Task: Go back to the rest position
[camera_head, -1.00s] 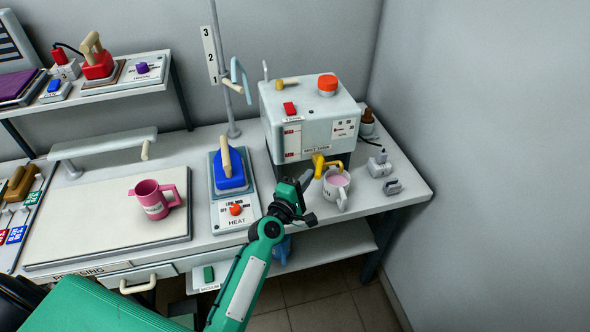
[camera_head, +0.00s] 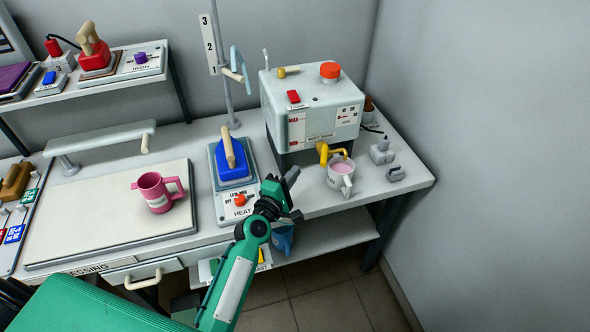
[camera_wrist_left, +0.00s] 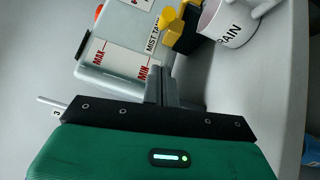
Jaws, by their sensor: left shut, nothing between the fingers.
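My left gripper (camera_head: 292,192) is shut and empty, at the end of the green arm that comes up from the bottom of the head view. It is over the table's front edge, left of the white mug and apart from it. In the left wrist view the shut fingers (camera_wrist_left: 160,87) point toward the white boiler. The white mug (camera_head: 341,178) with pink content stands under the boiler's yellow tap; it also shows in the left wrist view (camera_wrist_left: 232,32), with the letters "RAIN" on it. My right gripper is not in view.
The white boiler (camera_head: 312,104) stands at the back right of the table. A blue iron (camera_head: 232,172) rests on the heat unit (camera_head: 238,200). A pink mug (camera_head: 158,192) stands on the pressing board (camera_head: 90,222). A lower shelf (camera_head: 325,238) lies below, and the grey wall (camera_head: 500,140) is at the right.

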